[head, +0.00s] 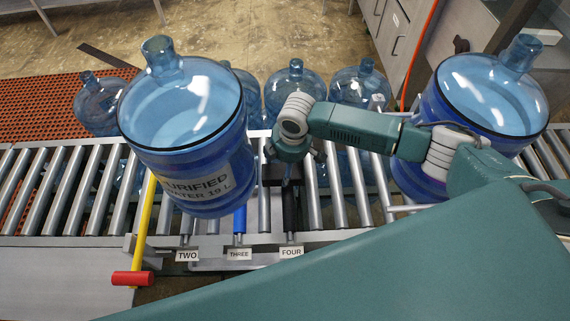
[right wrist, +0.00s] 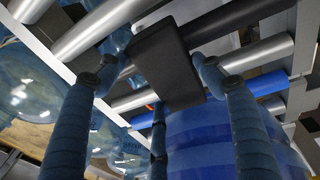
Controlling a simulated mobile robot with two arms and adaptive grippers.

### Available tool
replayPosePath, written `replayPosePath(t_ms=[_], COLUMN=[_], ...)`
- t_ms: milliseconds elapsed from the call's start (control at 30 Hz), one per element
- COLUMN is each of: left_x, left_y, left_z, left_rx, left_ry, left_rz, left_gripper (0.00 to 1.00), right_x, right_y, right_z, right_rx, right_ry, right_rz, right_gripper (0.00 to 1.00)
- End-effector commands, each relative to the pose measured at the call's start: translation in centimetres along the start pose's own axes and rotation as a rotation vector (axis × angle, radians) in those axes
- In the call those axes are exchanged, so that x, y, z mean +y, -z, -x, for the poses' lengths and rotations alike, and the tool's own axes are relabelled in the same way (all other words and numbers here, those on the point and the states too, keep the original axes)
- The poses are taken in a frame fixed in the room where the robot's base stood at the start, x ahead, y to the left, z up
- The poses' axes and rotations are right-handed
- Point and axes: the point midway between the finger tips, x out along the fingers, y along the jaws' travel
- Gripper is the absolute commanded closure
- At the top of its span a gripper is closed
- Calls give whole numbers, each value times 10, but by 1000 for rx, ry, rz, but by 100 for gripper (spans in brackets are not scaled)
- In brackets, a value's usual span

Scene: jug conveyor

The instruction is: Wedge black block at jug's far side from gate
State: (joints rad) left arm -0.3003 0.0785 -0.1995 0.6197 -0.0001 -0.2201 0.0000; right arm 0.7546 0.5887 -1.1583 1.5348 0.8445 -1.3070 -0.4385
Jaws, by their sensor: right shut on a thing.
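The large blue jug (head: 185,135), labelled as purified water, stands upright on the roller conveyor. A yellow bar with a red end (head: 132,278), which looks like the gate, lies at the jug's left side. My right gripper (head: 288,180) points down just right of the jug, on the side away from the yellow bar. It is shut on the black block (right wrist: 165,65), which sits between its fingers in the right wrist view. The block shows dark beside the jug in the head view (head: 272,174). Whether it touches the jug or rollers I cannot tell. My left gripper is out of view.
Another large blue jug (head: 490,95) stands at the right, partly behind my right arm. Several jugs (head: 297,88) stand behind the conveyor. Labels TWO, THREE (head: 239,254) and FOUR mark the front rail; a blue and a black roller end near them. The left rollers (head: 50,190) are clear.

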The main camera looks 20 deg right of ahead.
Motion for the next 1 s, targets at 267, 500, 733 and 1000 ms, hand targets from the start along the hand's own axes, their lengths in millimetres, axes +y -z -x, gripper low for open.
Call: replayPosePath(t_ms=[267,500,733,1000], left_x=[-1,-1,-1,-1], left_y=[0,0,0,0], left_z=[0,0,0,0], left_rx=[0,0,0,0], left_ry=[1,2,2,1], left_rz=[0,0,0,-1], left_gripper=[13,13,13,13], right_x=[1,1,1,1], right_y=[5,8,12,14], right_z=[0,0,-1,-1], right_rx=[2,1,1,1], right_ry=[-1,-1,-1,-1], right_rz=[0,-1,-1,0], right_gripper=[81,81,81,19])
